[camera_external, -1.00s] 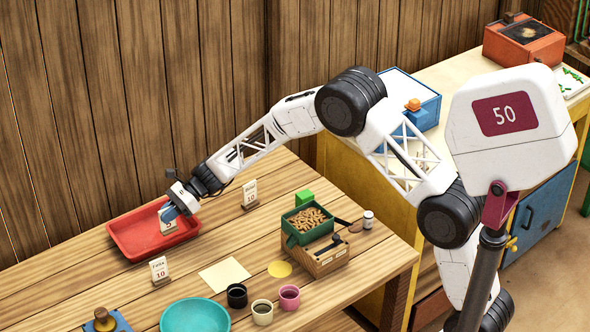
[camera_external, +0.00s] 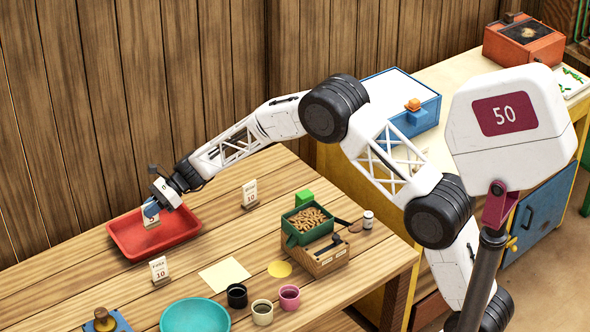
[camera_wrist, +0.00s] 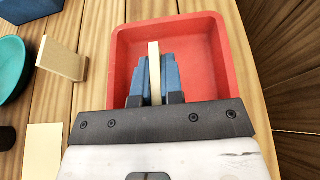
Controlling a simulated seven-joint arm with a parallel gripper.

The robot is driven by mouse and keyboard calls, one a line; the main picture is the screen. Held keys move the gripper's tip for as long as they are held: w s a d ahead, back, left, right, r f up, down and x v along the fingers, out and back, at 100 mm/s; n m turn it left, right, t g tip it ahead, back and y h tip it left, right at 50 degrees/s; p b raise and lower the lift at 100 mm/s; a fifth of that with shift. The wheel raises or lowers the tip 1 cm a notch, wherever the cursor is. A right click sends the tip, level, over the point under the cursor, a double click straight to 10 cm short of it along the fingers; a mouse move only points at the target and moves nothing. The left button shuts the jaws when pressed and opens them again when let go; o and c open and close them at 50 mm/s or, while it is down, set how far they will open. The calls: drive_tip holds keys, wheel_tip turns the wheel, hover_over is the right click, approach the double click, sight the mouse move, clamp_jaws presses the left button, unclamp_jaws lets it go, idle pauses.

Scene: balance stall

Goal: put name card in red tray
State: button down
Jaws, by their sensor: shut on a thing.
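The red tray (camera_external: 131,247) lies on the wooden table at the left; in the wrist view its floor (camera_wrist: 205,62) spreads around and beyond the fingers. My gripper (camera_external: 152,210) is over the tray, with its blue fingers (camera_wrist: 154,80) shut on a cream name card (camera_wrist: 154,60). The card (camera_external: 151,222) is held upright in the tray area, its upper part covered by the fingers. I cannot tell whether its lower edge touches the tray floor.
One card (camera_external: 159,270) stands in front of the tray, another (camera_external: 249,194) to its right. A teal bowl (camera_external: 195,316), several cups, a flat cream sheet (camera_external: 224,274) and a wooden box with a green bin (camera_external: 307,222) are further right and front. The wooden wall rises behind.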

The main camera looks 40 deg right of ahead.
sight(153, 222)
drive_tip(key=shift+f, duration=1.7)
drive_tip(key=shift+f, duration=0.15)
drive_tip(key=c, duration=1.2)
unclamp_jaws()
drive_tip(key=shift+c, duration=0.2)
drive_tip(key=shift+d+r, duration=0.2)
drive_tip(key=shift+r, duration=0.05)
drive_tip(key=v, duration=1.1)
drive_tip(key=shift+d, duration=0.35)
drive_tip(key=shift+r, duration=0.1)
